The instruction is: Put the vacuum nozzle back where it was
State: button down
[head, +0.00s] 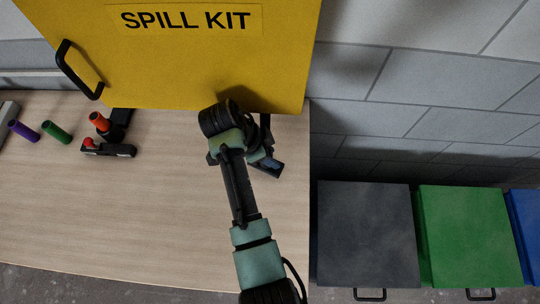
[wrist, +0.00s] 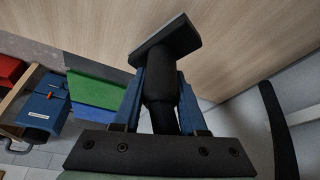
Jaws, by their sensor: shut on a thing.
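My gripper (wrist: 162,92) has blue fingers shut on a dark grey thing, the vacuum nozzle (wrist: 165,42) by its shape, with a wide flat head and a round neck. The neck lies between the fingers and the flat head sticks out past them, over or near the wood tabletop. In the head view my gripper (head: 265,163) is at the right end of the table, below the yellow cabinet. There the nozzle is mostly hidden by the arm. I cannot tell whether it touches the table.
The wooden table (head: 140,210) is mostly clear. At its left are an orange-topped black tool (head: 101,122), a black block with a red knob (head: 108,150), a green cylinder (head: 56,132) and a purple one (head: 24,131). The yellow spill kit cabinet (head: 200,65) overhangs the back. Grey (head: 366,235) and green (head: 470,235) bins stand right.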

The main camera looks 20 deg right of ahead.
jog(key=shift+f+p, duration=0.4)
jog(key=shift+f, duration=1.3)
jog(key=shift+f, duration=0.15)
jog(key=shift+c, duration=2.3)
grip_release()
jog(key=b+v, duration=0.1)
jog(key=v, duration=1.1)
jog(key=shift+a, duration=0.1)
